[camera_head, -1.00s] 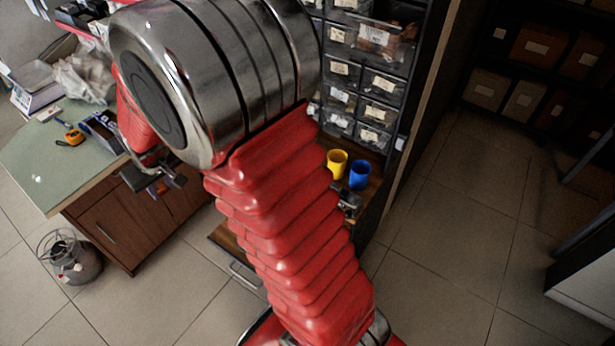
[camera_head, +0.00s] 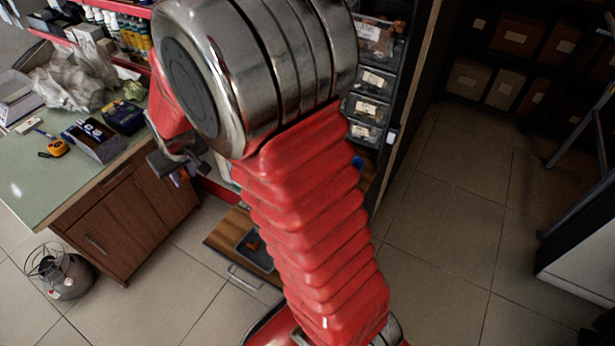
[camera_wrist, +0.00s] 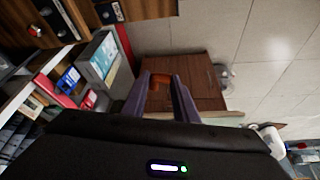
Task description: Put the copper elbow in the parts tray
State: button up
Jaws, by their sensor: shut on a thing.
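The copper elbow (camera_wrist: 159,82) is orange-brown and sits between the two fingers of my gripper (camera_wrist: 163,88) in the wrist view. My gripper is shut on it and holds it in the air. A dark shallow tray (camera_head: 268,264), likely the parts tray, lies on a wooden surface to the right of and below my gripper. A small orange piece (camera_head: 253,244) shows in it. My arm covers the area right of the tray.
A green-topped workbench (camera_head: 40,190) at left bears a tape measure (camera_head: 54,149), boxes and crumpled plastic. A metal canister (camera_head: 68,275) stands on the floor. Drawer bins (camera_head: 368,105) rise behind my arm. A blue cup (camera_head: 357,162) is mostly hidden.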

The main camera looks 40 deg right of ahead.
jog(key=s+d+f+m+h, duration=0.1)
jog(key=s+d+f+m, duration=0.1)
jog(key=d+f, duration=0.5)
jog(key=s+d+f+m+h, duration=0.1)
jog(key=d+f+m, duration=0.3)
jog(key=d, duration=1)
notch_tip(320, 180, down, 4)
jog(key=shift+s+d+r, duration=0.15)
jog(key=shift+s, duration=0.55)
jog(key=shift+d, duration=0.1)
